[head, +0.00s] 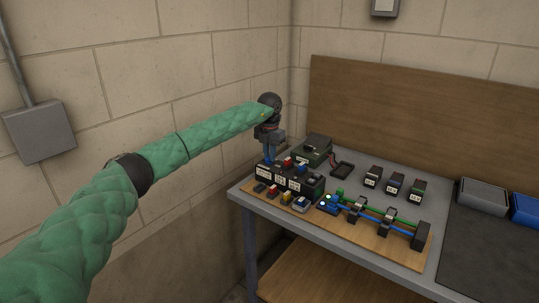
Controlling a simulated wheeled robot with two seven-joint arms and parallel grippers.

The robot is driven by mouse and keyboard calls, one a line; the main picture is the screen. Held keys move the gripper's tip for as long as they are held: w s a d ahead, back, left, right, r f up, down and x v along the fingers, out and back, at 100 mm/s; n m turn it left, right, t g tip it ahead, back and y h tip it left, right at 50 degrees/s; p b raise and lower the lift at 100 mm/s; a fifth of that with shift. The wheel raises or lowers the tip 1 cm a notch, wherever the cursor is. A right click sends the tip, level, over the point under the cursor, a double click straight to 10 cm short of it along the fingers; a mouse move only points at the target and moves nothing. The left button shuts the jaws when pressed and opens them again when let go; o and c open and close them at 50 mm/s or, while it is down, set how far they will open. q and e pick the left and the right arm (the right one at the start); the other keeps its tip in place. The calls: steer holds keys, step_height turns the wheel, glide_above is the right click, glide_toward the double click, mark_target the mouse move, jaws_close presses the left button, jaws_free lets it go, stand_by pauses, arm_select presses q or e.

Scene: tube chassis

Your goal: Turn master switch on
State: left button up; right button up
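My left gripper (269,154) points down at the left rear of a row of dark labelled switch boxes (291,182) on the bench. Its fingers look close together, but they are small and I cannot tell whether they are open, shut or touching a box. Red (288,162) and blue parts show on top of the boxes. The labels are too small to read, so I cannot tell which one is the master switch. My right gripper is not in view.
A green box (313,150) stands behind the row. A wooden board (375,238) carries small coloured parts and green and blue tubes. Several small labelled blocks (395,182) stand behind it. Grey (484,196) and blue (527,209) bins are at right. Walls are close behind and left.

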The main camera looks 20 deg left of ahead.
arm_select(q)
steer(key=o, duration=0.4)
steer(key=shift+r, duration=0.1)
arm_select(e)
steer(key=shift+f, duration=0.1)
